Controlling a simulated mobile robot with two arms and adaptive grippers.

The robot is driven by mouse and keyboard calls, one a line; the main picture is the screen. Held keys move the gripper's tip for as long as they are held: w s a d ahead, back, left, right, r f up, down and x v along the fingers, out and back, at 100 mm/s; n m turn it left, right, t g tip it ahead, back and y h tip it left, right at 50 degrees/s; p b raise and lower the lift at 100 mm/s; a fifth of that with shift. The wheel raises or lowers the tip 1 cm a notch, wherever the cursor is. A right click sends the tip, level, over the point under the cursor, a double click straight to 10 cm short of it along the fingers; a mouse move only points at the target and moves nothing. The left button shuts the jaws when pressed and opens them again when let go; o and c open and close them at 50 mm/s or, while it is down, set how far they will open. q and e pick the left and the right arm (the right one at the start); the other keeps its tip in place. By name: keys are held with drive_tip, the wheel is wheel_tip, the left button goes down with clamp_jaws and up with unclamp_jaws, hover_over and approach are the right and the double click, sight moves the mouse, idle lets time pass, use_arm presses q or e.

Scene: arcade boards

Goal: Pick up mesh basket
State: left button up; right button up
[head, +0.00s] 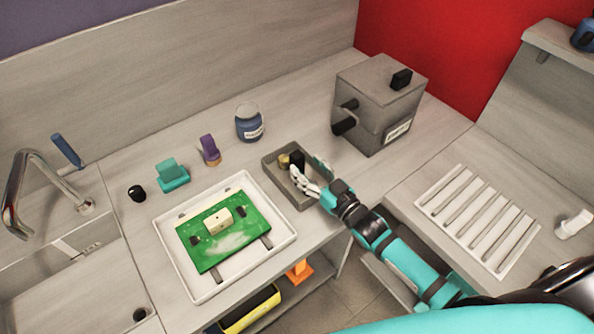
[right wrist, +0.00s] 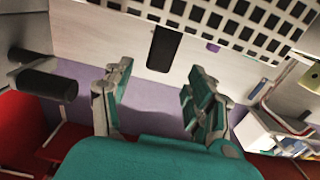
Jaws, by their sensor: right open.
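The mesh basket (head: 277,176) is a small grey open box on the counter, right of the white tray. A gold piece and a black piece (head: 298,157) show in it. My right gripper (head: 308,168) is open at the basket's right side, with one finger over the basket and the other near its right edge. I cannot tell whether they touch it. In the right wrist view the two fingers (right wrist: 160,88) stand apart with nothing between them. A light grid with dark square holes (right wrist: 225,22), likely the basket's mesh, shows at the top. My left gripper is not in view.
The white tray (head: 168,233) with a green board (head: 207,255) lies left of the basket. A blue jar (head: 249,123), purple item (head: 210,150) and teal item (head: 172,175) stand behind. A grey box (head: 377,95) with black knobs stands close to the right, and a ribbed rack (head: 478,220) lies farther right.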

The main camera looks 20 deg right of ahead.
sight(301, 160)
drive_tip(key=shift+w+a+r+p, duration=0.2)
drive_tip(key=shift+w+p, duration=0.1)
drive_tip(key=shift+w, duration=0.3)
drive_tip(key=p+x, duration=0.1)
drive_tip(key=x, duration=0.2)
drive_tip(key=shift+w+f, duration=0.15)
drive_tip(key=shift+w, duration=0.15)
drive_tip(key=shift+w+a, duration=0.15)
drive_tip(key=shift+w, duration=0.2)
drive_tip(key=shift+s, duration=0.1)
drive_tip(key=shift+c, duration=0.3)
drive_tip(key=shift+c, duration=1)
clamp_jaws()
